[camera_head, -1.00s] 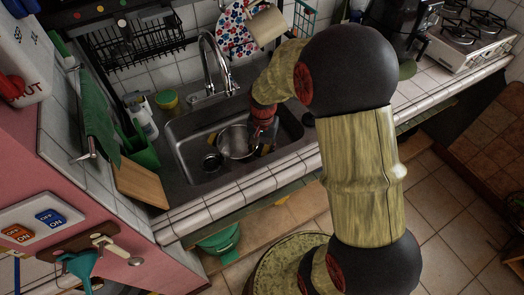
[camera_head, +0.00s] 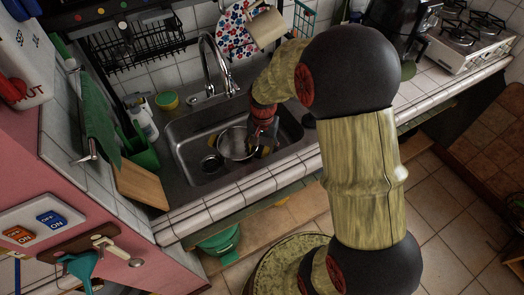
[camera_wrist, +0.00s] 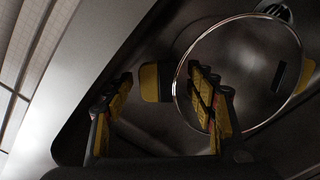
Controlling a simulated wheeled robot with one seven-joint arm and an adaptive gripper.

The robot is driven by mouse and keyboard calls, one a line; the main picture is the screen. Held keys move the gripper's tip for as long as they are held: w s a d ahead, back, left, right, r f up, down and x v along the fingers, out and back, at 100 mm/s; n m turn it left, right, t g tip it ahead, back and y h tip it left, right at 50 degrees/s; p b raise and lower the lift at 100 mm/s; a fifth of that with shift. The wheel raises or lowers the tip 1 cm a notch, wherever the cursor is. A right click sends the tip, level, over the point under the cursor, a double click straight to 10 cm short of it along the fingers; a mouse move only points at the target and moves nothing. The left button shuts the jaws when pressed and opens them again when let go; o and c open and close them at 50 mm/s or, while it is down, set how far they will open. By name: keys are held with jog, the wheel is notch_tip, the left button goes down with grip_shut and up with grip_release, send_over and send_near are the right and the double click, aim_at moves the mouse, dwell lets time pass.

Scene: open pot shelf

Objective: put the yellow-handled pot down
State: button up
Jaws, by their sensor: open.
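The yellow-handled pot (camera_head: 236,144) is a round metal pot in the sink (camera_head: 180,150). In the wrist view, its thin bright rim (camera_wrist: 178,70) circles a dark inside. One yellow handle (camera_wrist: 150,82) lies on the left of the rim and another at the right edge of the picture. My gripper (camera_wrist: 165,95) is open. One finger is left of the near handle, apart from it; the other overlaps the pot inside the rim line. The handle shows in the gap between them. Whether a finger touches the pot is unclear. The pot's base is hidden.
The faucet (camera_head: 217,70) arches over the back of the sink. A wooden board (camera_head: 142,184) and green container (camera_head: 138,148) stand left of the sink. Tiled counter (camera_head: 250,190) borders the front.

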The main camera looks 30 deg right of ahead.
jog(key=s+a+r+n+t+p, duration=0.1)
jog(key=s+a+r, duration=0.15)
jog(key=r, duration=0.55)
jog(key=s+a+r+n+t+p, duration=0.1)
jog(key=s+r+n, duration=0.15)
jog(key=r, duration=0.55)
jog(key=s+a+r+n+t+p, duration=0.1)
jog(key=s+a+r+p, duration=0.15)
jog(key=r, duration=0.65)
jog(key=s+a+r+n+t, duration=0.2)
jog(key=s+a+r+n, duration=0.1)
jog(key=s, duration=0.8)
notch_tip(320, 180, up, 2)
jog(key=shift+n+b, duration=0.45)
jog(key=shift+n, duration=0.3)
jog(key=shift+w+a, duration=0.1)
jog(key=shift+w, duration=0.05)
jog(key=shift+c, duration=0.5)
